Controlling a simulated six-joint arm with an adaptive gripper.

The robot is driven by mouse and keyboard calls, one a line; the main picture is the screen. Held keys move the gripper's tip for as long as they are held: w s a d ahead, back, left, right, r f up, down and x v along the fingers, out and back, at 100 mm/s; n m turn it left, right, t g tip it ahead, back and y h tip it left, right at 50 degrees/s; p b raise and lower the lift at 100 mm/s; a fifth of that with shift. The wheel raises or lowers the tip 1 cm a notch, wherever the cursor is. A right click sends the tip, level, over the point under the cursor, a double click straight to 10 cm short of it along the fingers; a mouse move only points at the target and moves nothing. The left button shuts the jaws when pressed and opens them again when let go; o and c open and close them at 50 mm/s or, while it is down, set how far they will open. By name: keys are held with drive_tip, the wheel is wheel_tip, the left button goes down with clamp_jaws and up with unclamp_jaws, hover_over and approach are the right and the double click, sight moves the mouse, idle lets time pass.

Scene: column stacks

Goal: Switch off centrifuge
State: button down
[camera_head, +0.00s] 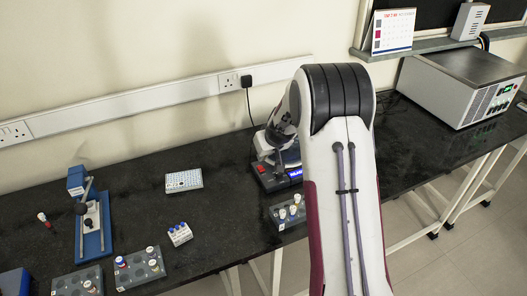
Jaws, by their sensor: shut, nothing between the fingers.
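A dark device with a lit blue display (295,172) and a red switch (261,168) on its front stands at the back of the black bench, mid-picture; I take it for the centrifuge. My arm hides much of it on the right. My gripper (276,158) is small and partly hidden, down over the device just behind the red switch. It is shut with nothing in it. I cannot tell whether it touches the device.
A black plug (247,82) with a cord sits in the wall socket. A vial rack (279,220) stands in front of the device. A white well plate (182,181), a blue stand (93,222) and more racks (139,268) lie left. A large metal box (465,85) stands right.

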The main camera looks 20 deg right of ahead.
sight(259, 166)
drive_tip(key=shift+s+f, duration=0.2)
drive_tip(key=shift+f, duration=0.5)
drive_tip(key=shift+s+f, duration=0.15)
drive_tip(key=shift+f, duration=0.55)
drive_tip(key=shift+s+f, duration=0.15)
drive_tip(key=shift+f, duration=0.3)
drive_tip(key=shift+w+r, duration=0.25)
drive_tip(key=shift+w, duration=0.35)
drive_tip(key=shift+w, duration=0.1)
drive_tip(key=shift+r, duration=0.1)
